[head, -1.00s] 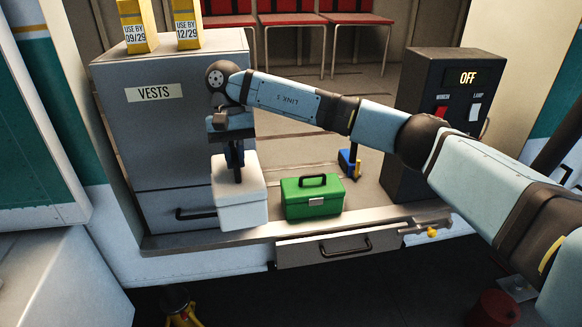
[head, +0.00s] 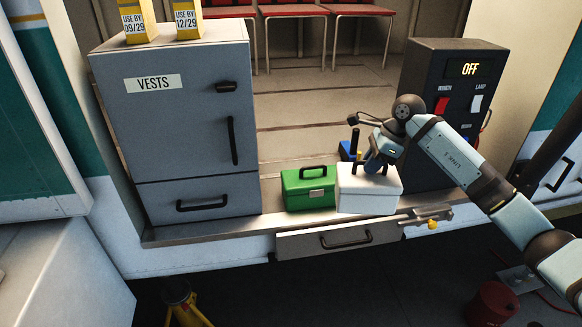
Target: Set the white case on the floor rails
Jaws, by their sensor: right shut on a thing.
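The white case (head: 369,197) is at the front edge of the cabin floor, just right of the green case. My right gripper (head: 373,165) is shut on the white case at its top, where the handle is mostly covered. The case looks level. I cannot tell whether its base touches the floor or hangs just above it. Dark strips that look like the floor rails (head: 312,126) run across the cabin floor behind. My left gripper is not in view.
The green case (head: 308,188) stands close by on the left. A blue object (head: 347,151) is behind the white case. The grey vests cabinet (head: 190,110) stands left, the black switch box (head: 452,110) right. A drawer (head: 335,238) sits below the floor edge.

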